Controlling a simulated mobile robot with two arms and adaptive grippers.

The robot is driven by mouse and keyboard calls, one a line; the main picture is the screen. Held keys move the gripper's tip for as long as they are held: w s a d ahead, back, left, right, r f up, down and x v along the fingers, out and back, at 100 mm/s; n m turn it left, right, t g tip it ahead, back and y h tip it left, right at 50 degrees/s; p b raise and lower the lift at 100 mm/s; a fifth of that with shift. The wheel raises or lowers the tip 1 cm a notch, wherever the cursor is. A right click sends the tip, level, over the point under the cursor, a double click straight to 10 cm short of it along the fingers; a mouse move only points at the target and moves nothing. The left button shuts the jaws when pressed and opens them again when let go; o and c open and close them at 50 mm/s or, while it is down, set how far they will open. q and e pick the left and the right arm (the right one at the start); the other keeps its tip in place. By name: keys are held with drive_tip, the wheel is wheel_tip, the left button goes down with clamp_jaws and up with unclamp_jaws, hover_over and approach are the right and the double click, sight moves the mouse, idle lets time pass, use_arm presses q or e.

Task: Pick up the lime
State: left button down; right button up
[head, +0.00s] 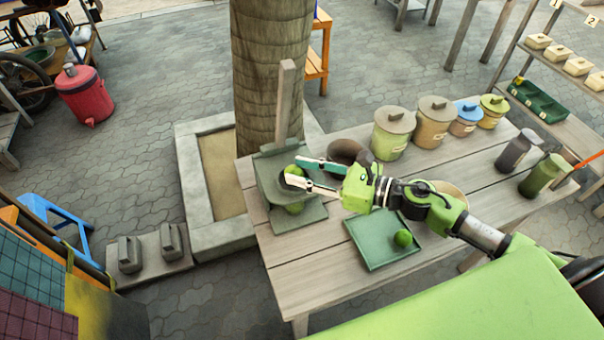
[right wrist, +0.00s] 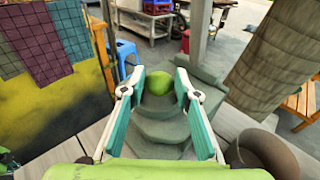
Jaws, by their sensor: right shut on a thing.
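My right gripper (head: 294,171) reaches left over the table and is shut on a green lime (head: 290,169). In the right wrist view the lime (right wrist: 159,82) sits between the two fingertips (right wrist: 158,86). Gripper and lime are at the grey stand with an upright post (head: 285,100); I cannot tell whether the lime touches it. My left gripper is not in view.
Lidded canisters (head: 391,133) stand along the table's back edge. A dark bowl (head: 345,151) is just behind my right gripper. A tree trunk (head: 272,60) rises beyond the stand. The table's front left (head: 300,275) is clear.

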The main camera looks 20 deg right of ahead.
drive_tip(key=s+a+r, duration=0.3)
drive_tip(key=s+r, duration=0.8)
drive_tip(key=s, duration=0.2)
drive_tip(key=shift+s+a+r, duration=0.25)
drive_tip(key=shift+s, duration=0.05)
idle(0.4)
